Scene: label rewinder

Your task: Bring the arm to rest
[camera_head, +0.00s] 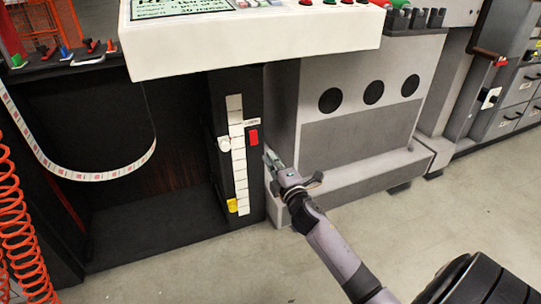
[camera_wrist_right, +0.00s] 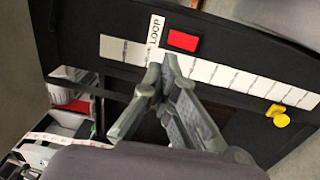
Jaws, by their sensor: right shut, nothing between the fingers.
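My right arm reaches in from the lower right in the head view. Its gripper (camera_head: 271,158) is shut and empty, close to the dark upright panel (camera_head: 256,190) of the machine. In the right wrist view the gripper (camera_wrist_right: 160,78) has its fingertips together near the "LOOP" label (camera_wrist_right: 155,31). A red rectangle (camera_head: 253,137) sits on the panel just above and left of the gripper in the head view. It also shows in the right wrist view (camera_wrist_right: 184,40). I cannot tell whether the fingertips touch the panel. My left gripper is not in view.
A strip of white marks (camera_head: 238,150) runs down the panel, with a white knob (camera_head: 224,144) and a yellow knob (camera_head: 232,205). The white console (camera_head: 250,45) juts out above. A label web (camera_head: 95,176) hangs in a loop at left. Open floor (camera_head: 440,230) lies at right.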

